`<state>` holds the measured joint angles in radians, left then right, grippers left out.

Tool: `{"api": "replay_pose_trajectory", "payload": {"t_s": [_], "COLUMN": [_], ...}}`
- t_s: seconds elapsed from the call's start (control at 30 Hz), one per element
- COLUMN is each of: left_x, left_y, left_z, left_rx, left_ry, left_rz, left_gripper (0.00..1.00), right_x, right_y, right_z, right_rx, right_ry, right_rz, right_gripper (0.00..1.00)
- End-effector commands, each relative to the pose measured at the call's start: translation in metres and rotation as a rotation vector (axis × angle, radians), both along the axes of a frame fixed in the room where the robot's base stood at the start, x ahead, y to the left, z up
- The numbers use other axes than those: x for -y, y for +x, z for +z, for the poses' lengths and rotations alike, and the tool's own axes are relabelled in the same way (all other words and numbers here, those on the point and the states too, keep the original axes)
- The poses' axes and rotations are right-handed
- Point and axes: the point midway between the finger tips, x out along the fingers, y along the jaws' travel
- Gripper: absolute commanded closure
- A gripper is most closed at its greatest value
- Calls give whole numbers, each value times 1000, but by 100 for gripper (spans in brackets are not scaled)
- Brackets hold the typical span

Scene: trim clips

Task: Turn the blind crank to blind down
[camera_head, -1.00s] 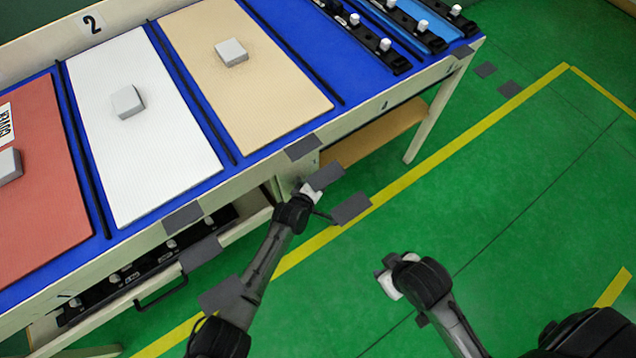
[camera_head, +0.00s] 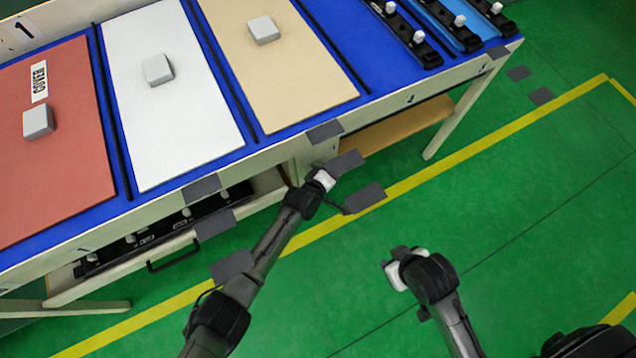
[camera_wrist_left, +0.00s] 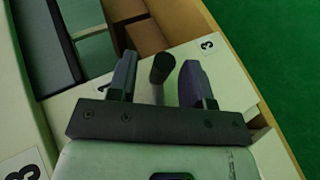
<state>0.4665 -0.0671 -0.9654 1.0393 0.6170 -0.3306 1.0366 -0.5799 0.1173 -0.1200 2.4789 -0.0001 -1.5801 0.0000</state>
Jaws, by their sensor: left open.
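My left gripper (camera_head: 326,178) is at the bench's front edge, beside a cream support. In the left wrist view the left gripper (camera_wrist_left: 160,82) is open, with a dark fingertip on each side of a dark rounded knob (camera_wrist_left: 162,68). The knob stands between the fingers with gaps on both sides. I cannot tell for sure that this knob is the blind crank's handle, and no blind shows clearly.
The blue bench holds a red panel (camera_head: 70,165), a white panel (camera_head: 185,115) and a tan panel (camera_head: 300,90), each with a pale block. Black rails (camera_head: 408,40) lie farther right. An open drawer (camera_head: 165,249) sticks out below the bench.

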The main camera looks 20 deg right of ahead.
Motion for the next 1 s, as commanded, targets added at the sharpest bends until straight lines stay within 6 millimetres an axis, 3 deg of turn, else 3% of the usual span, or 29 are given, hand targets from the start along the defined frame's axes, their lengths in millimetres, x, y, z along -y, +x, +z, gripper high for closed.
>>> {"api": "replay_pose_trajectory", "payload": {"t_s": [0.1,0.4,0.7,1.0], "left_x": [-17,-59,-84,-89], "left_y": [-12,-42,-59,-62], "left_z": [16,43,57,60], "left_rx": [-3,-2,-2,-1], "left_ry": [2,2,3,3], "left_rz": [2,1,1,0], "left_gripper": [54,54,54,54], "right_x": [-1,-1,1,2], "right_y": [0,0,0,0], "right_z": [22,55,70,71], "right_rx": [0,2,1,1], "right_ry": [2,3,-3,-7], "right_rz": [-2,-1,2,4], "right_gripper": [57,57,57,57]}}
